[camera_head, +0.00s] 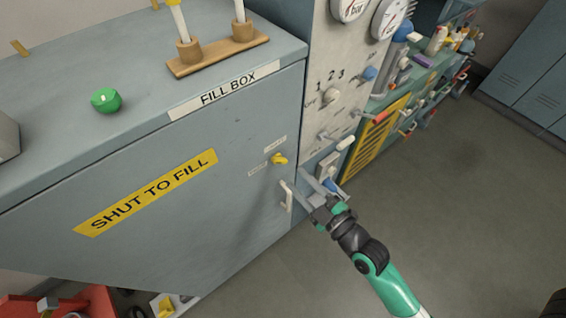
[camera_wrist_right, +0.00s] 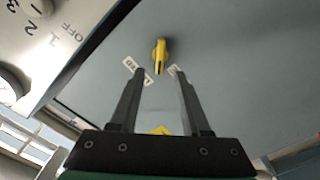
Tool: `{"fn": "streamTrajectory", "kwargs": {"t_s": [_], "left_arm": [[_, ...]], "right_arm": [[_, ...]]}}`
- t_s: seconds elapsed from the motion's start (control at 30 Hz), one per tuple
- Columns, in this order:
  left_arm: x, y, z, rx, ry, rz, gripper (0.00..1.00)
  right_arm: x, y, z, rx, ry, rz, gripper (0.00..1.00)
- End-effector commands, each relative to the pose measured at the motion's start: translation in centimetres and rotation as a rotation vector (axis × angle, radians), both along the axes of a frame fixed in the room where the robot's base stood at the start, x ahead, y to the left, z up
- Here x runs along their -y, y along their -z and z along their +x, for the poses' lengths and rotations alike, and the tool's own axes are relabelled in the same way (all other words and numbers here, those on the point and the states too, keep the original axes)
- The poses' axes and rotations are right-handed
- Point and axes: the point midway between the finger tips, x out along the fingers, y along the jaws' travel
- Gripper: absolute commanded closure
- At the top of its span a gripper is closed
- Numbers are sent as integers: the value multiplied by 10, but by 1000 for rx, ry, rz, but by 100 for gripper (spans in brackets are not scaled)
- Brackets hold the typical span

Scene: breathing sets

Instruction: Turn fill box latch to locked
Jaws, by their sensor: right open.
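The fill box (camera_head: 240,130) is a large blue-grey cabinet with a "FILL BOX" label on its top edge and a yellow "SHUT TO FILL" label on its front. The yellow latch (camera_head: 279,159) sits on the front near the right edge, between two small white labels. In the right wrist view the latch (camera_wrist_right: 160,56) lies ahead, beyond the fingertips and roughly centred between them. My left gripper is not in view.
A panel with gauges, a numbered selector knob (camera_head: 330,95) and small levers stands right of the fill box. A green knob (camera_head: 106,100) and a wooden rack (camera_head: 218,52) are on top. Crowded shelves lie farther right.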

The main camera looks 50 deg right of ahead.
Motion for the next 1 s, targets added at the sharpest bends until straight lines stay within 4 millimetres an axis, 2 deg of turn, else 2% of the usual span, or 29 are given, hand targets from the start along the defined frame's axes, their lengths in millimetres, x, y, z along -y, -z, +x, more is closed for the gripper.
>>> {"fn": "streamTrajectory", "kwargs": {"t_s": [0.1, 0.3, 0.43, 0.67, 0.9, 0.93, 1.0], "left_arm": [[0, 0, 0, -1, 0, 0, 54], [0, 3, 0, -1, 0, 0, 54], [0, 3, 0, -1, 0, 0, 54], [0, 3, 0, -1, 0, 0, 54], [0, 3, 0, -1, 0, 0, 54], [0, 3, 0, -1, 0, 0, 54], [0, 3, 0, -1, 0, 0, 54]], "right_arm": [[4, 0, 29, 3, -1, 0, 53], [8, 1, 61, 2, -1, 0, 53], [9, 1, 68, 0, 0, 1, 53], [10, 0, 69, 0, 0, 1, 53], [10, 0, 69, 0, 0, 1, 96], [10, 0, 69, 0, 0, 1, 100], [10, 0, 69, 0, 0, 1, 100]]}}
